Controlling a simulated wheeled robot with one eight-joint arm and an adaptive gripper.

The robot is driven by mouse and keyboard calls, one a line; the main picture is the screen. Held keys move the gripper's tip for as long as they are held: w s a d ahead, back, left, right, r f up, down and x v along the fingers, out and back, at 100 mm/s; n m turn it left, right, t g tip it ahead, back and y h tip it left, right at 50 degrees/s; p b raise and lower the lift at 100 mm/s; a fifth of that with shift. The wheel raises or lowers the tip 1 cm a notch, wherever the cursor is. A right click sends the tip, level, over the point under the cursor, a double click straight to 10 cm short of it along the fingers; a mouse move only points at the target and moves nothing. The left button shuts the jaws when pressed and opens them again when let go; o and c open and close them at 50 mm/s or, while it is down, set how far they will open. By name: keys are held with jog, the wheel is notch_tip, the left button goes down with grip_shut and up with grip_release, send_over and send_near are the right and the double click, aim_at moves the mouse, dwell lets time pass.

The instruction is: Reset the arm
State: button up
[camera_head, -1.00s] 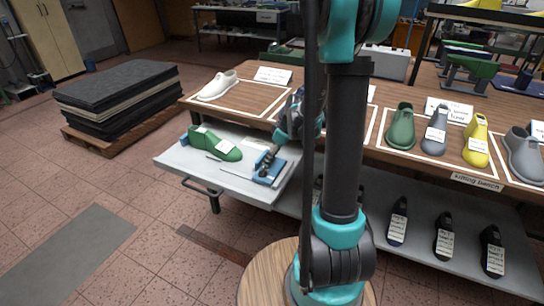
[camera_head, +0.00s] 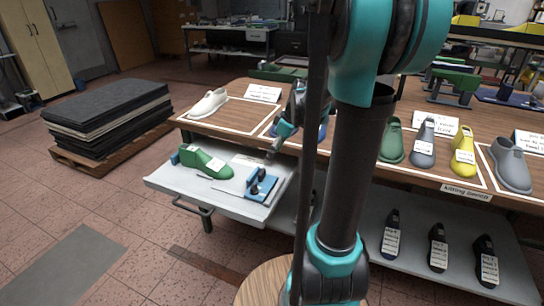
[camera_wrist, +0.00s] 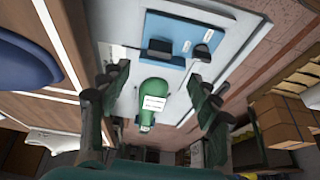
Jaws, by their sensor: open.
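My gripper (camera_head: 270,155) hangs above the pull-out tray (camera_head: 165,180), partly hidden by my arm in the head view. In the wrist view its fingers (camera_wrist: 157,80) are spread wide with nothing between them. A green shoe last (camera_head: 207,163) with white labels lies on the tray, left of a blue fixture (camera_head: 262,183). In the wrist view the green last (camera_wrist: 153,90) shows beyond the gap between the fingers, and the blue fixture (camera_wrist: 175,40) lies above it in the picture.
The kitting bench (camera_head: 425,181) holds a white last (camera_head: 208,103) at left and green, grey and yellow lasts at right. Dark lasts stand on the lower shelf. A pallet of dark sheets (camera_head: 105,115) stands at left. The floor in front is clear.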

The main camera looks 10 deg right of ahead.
jog(key=s+f+m+h, duration=0.1)
jog(key=s+f+m, duration=0.2)
jog(key=s, duration=0.3)
jog(key=s+f+m+t+h, duration=0.1)
jog(key=s+f+m, duration=0.2)
jog(key=s, duration=0.4)
jog(key=s+f+m+h, duration=0.1)
jog(key=s+f+m, duration=0.2)
jog(key=s, duration=0.3)
jog(key=shift+s+d+m+t+h, duration=0.15)
jog(key=shift+m+t+h, duration=0.15)
jog(key=shift+m, duration=0.6)
